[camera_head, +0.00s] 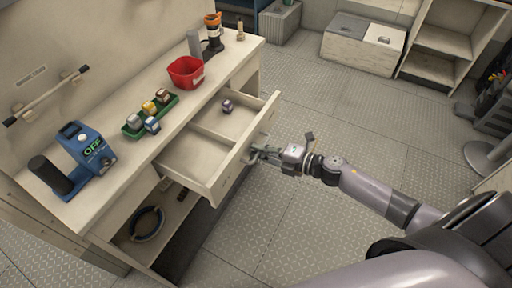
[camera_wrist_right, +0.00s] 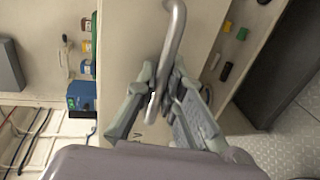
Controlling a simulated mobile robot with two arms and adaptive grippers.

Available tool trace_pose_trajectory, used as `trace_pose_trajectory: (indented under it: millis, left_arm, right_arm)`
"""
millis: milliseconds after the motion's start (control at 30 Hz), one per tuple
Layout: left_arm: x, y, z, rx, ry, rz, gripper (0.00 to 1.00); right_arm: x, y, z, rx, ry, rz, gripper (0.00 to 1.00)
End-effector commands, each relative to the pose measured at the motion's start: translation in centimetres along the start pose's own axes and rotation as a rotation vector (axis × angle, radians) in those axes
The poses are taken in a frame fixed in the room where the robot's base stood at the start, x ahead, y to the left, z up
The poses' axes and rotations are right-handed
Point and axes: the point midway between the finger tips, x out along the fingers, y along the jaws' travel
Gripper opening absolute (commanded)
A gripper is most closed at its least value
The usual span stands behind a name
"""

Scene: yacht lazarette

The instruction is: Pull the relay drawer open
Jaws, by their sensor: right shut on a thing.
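The relay drawer (camera_head: 198,158) stands pulled out from the white workbench in the head view. It has a divider, and a small dark purple-and-silver piece (camera_head: 227,106) lies in its far compartment. My right gripper (camera_head: 262,153) is at the drawer's front face, shut on its bar handle. In the right wrist view the curved grey metal handle (camera_wrist_right: 177,32) passes between the fingers of the right gripper (camera_wrist_right: 160,88), against the pale drawer front (camera_wrist_right: 128,40). My left gripper is not in view.
A coiled ring (camera_head: 147,222) lies on the shelf below. The floor right of the drawer is clear.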

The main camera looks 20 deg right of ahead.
Motion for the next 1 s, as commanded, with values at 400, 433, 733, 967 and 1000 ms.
trace_pose_trajectory:
  millis: [400, 433, 733, 967, 1000]
  left_arm:
    - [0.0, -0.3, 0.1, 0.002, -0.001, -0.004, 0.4]
    - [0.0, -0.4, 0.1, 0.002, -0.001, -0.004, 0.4]
    - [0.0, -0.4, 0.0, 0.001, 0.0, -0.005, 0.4]
    - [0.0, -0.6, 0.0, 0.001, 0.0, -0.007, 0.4]
    - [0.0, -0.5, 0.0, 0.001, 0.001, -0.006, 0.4]
  right_arm:
    - [-0.1, 0.0, 0.0, -0.001, 0.001, 0.0, 0.0]
    - [-0.1, 0.0, 0.0, -0.001, 0.001, 0.0, 0.1]
    - [-0.1, 0.0, 0.0, 0.0, 0.001, 0.0, 0.17]
    - [-1.1, -0.1, 0.0, 0.0, 0.0, -0.002, 0.17]
    - [-1.6, -0.1, 0.0, 0.001, 0.0, -0.002, 0.17]
